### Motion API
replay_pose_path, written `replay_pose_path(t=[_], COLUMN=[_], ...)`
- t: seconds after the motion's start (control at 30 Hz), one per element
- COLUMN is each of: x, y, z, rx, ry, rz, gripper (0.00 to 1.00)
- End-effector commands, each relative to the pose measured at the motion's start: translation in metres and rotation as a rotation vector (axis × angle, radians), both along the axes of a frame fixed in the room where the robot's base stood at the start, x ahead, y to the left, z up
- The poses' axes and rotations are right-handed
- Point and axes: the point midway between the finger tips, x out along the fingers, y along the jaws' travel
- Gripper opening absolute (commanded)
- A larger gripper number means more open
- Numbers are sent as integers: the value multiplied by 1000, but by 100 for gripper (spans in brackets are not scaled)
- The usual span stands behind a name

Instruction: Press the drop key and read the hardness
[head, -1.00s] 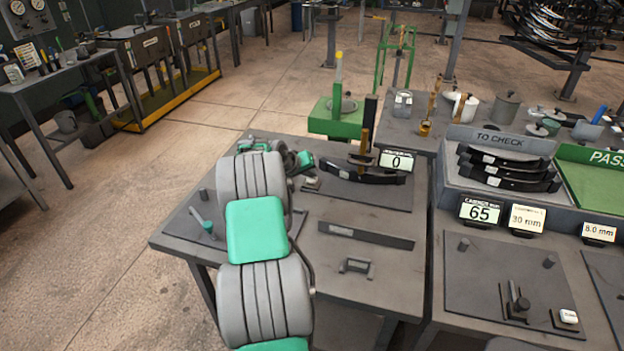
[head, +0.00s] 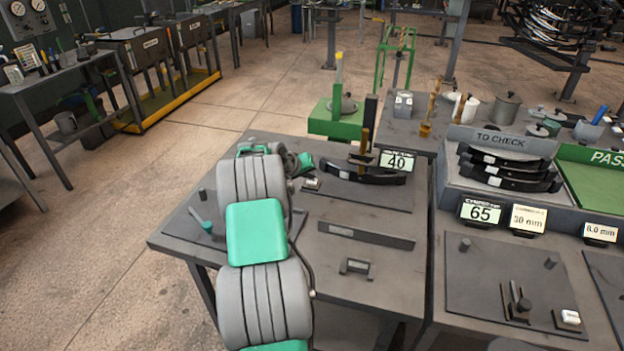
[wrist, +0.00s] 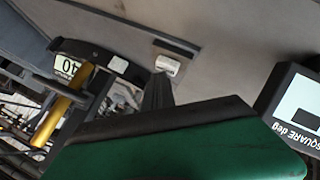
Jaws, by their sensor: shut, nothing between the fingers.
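The hardness display (head: 396,161) stands at the back of the near table and reads 40. It also shows in the wrist view (wrist: 68,66), turned on its side. A dark curved spring leaf (head: 375,177) lies beneath the tester's brass-coloured column (head: 365,142). The small white drop key (head: 312,184) sits left of the leaf and shows in the wrist view (wrist: 167,66). My gripper (wrist: 160,84) is shut and empty, its dark tip close by the key. I cannot tell whether it touches. In the head view, my arm hides most of the gripper.
A grey bar (head: 366,234) lies at the table's middle. On the right table, a display reading 65 (head: 481,213) stands before the TO CHECK tray (head: 470,192), which holds stacked leaves. The green PASS tray (head: 595,170) is beside it. A SQUARE deg display (wrist: 298,110) is close by in the wrist view.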

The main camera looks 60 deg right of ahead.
Motion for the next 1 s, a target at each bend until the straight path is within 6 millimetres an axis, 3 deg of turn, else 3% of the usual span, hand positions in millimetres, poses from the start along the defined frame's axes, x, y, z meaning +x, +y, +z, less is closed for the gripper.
replay_pose_path(t=[0.33, 0.67, 1.0], x=[0, 0, 0], y=[1, 0, 0], z=[16, 19, 49], rx=[2, 1, 1], ry=[1, 0, 0], rz=[0, -1, 1], gripper=[0, 0, 0])
